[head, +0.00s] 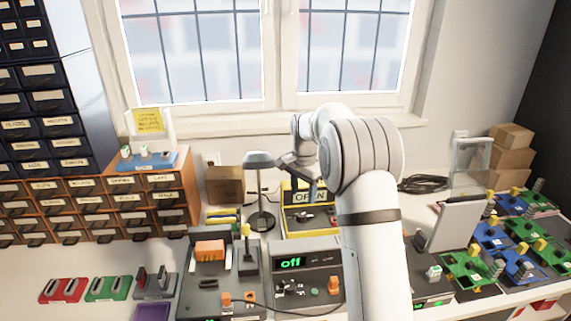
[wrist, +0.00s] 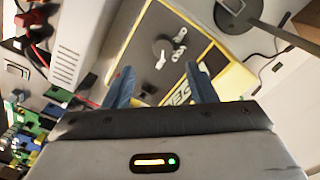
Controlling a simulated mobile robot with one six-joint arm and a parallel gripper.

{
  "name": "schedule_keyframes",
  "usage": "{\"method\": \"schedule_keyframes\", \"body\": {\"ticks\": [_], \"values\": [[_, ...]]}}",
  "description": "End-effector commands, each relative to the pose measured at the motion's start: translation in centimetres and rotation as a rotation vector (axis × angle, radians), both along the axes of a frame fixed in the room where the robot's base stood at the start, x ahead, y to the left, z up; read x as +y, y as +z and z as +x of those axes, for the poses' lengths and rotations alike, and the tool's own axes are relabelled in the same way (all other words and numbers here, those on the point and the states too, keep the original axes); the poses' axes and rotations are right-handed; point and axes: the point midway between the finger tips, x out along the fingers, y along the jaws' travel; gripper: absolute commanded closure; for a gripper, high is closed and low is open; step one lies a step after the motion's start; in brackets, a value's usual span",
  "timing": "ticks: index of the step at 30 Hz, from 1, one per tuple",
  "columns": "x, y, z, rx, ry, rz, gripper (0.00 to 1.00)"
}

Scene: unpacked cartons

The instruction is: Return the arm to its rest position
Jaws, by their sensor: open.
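My white arm rises from the bottom of the head view and bends over the bench. My gripper (head: 308,182) hangs at its far end, in front of the yellow and black box marked OPEN (head: 311,220). In the wrist view my gripper (wrist: 158,88) shows two blue fingers spread apart with nothing between them. The yellow-edged box (wrist: 185,60) lies beyond the fingertips, with a dial and small pale parts on its grey face. I cannot tell the exact gap between fingers and box.
A black stand (head: 262,190) is just left of my gripper. A device reading "off" (head: 305,275) sits in front. Green and blue boards (head: 490,240) fill the right side. Drawer units (head: 110,205) stand at the left. Cardboard boxes (head: 512,147) are at the back right.

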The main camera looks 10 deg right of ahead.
Motion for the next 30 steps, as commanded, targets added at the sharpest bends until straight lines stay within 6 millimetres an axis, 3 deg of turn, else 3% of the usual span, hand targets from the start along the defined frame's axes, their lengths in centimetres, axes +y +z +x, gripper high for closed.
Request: {"method": "schedule_keyframes", "body": {"ticks": [5, 9, 15, 24, 30], "values": [[0.0, 3.9, -4.5, -0.035, 0.121, -0.003, 0.49], [0.0, 6.6, -9.7, -0.067, 0.253, -0.011, 0.49], [0.0, 8.9, -17.6, -0.111, 0.442, -0.028, 0.49], [0.0, 8.5, -29.9, -0.17, 0.72, -0.07, 0.49], [0.0, 6.8, -35.5, -0.195, 0.857, -0.095, 0.49]]}}
